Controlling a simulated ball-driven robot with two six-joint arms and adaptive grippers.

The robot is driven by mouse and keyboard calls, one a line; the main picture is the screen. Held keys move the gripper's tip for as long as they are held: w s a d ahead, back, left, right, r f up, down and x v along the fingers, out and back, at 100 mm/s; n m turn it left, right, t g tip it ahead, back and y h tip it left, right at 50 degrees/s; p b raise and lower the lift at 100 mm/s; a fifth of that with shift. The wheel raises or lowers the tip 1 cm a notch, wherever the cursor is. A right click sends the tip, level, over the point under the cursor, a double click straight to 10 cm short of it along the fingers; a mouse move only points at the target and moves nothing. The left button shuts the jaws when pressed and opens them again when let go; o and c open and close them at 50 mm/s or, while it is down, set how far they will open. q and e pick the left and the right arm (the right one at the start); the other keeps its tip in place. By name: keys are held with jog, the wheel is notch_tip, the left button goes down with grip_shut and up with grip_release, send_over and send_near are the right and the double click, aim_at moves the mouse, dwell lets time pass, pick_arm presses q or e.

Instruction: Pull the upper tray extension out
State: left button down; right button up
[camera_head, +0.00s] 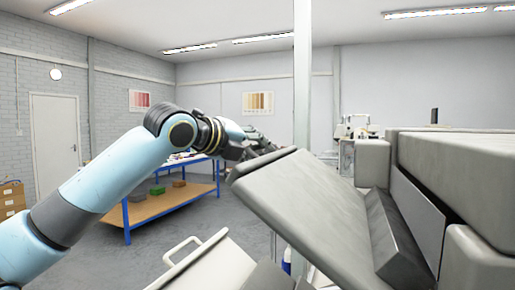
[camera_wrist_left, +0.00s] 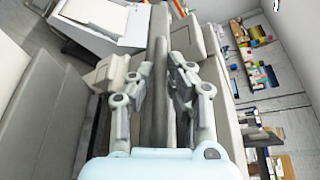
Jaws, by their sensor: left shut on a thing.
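The upper tray (camera_head: 315,215) is a broad grey panel that slopes down to the right toward the grey machine (camera_head: 460,165). My left gripper (camera_head: 262,150) is at the panel's raised far end in the head view. In the left wrist view, the two jointed fingers of my left gripper (camera_wrist_left: 158,85) stand on either side of a narrow grey upright edge (camera_wrist_left: 159,55), the tray extension seen edge-on, and are shut on it. The exact contact is hard to see. How far the extension stands out from the tray cannot be told. My right gripper is not in view.
A paler lower tray with a wire-like handle (camera_head: 198,240) lies below the panel. A blue-framed workbench (camera_head: 170,205) with small blocks stands behind my left arm. A pale post (camera_head: 302,75) rises behind the panel. Grey floor is open around the bench.

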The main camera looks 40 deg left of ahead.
pick_arm(q)
jog(key=shift+a+r, duration=0.1)
jog(key=shift+a, duration=0.05)
jog(key=s+a+r, duration=0.2)
jog(key=a+r, duration=0.5)
jog(key=a, duration=0.3)
jog(key=shift+s+r+b, duration=0.15)
jog(key=shift+r+b, duration=0.15)
jog(key=shift+r, duration=0.05)
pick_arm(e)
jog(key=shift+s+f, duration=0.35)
pick_arm(q)
jog(key=shift+a, duration=0.1)
jog(key=c, duration=1.3)
grip_release()
jog(key=shift+a, duration=0.2)
jog(key=shift+c, duration=0.2)
jog(key=shift+d+r, duration=0.1)
jog(key=shift+d, duration=0.05)
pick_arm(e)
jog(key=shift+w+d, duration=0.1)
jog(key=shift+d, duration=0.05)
